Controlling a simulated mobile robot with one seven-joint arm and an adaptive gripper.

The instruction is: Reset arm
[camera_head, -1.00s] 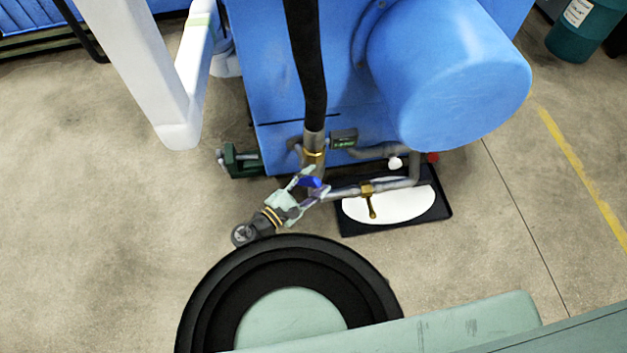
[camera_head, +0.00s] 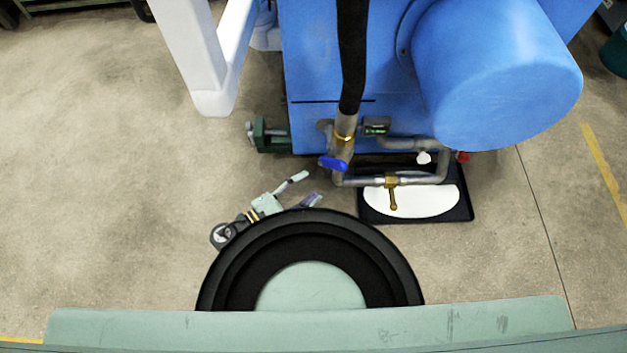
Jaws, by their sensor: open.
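My gripper (camera_head: 305,187) shows left of the middle of the head view, its two light green and grey fingers apart. It is open, with nothing between its fingers. Its body is partly hidden behind the large black and green round part of my arm (camera_head: 312,255). The blue valve handle (camera_head: 333,163) on the grey pipe is just above and to the right of the fingertips, apart from them in the picture.
The blue machine (camera_head: 325,75) with its big blue cylinder (camera_head: 497,80) fills the top. A brass valve (camera_head: 392,190) sits above a black tray (camera_head: 462,212) holding white liquid. A green vise-like fitting (camera_head: 268,137) juts out at the left. Bare floor (camera_head: 110,190) lies left.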

